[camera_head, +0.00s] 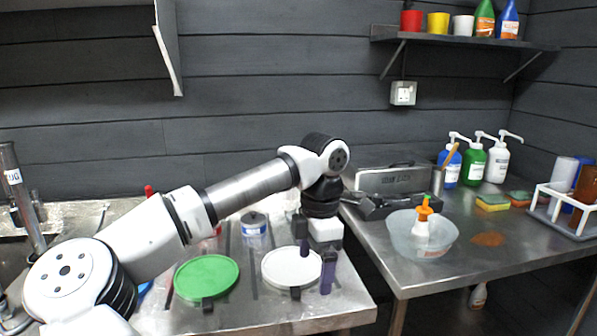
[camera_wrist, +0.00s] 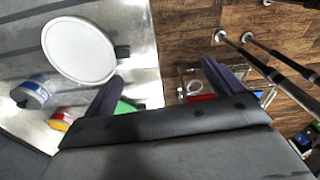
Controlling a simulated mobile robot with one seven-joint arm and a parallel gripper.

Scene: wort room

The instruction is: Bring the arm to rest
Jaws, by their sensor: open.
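My arm reaches from the lower left over the left metal table (camera_head: 240,318), with its wrist bent downward. My gripper (camera_head: 316,265) hangs at the table's right end, fingers pointing down. It is open, with nothing between its two dark purple fingers. In the wrist view my gripper (camera_wrist: 165,86) spans the table's edge, with one finger over the table and the other over the wooden floor. A white round lid (camera_head: 292,268) lies just left of the fingers; it also shows in the wrist view (camera_wrist: 80,50).
A green round lid (camera_head: 207,278) and a blue-labelled jar (camera_head: 254,230) are on the left table. The right table (camera_head: 440,275) holds a clear bowl (camera_head: 421,234) with an orange-topped bottle, pump bottles (camera_head: 473,163), sponges (camera_head: 492,202) and a white rack (camera_head: 562,215). A gap separates the tables.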

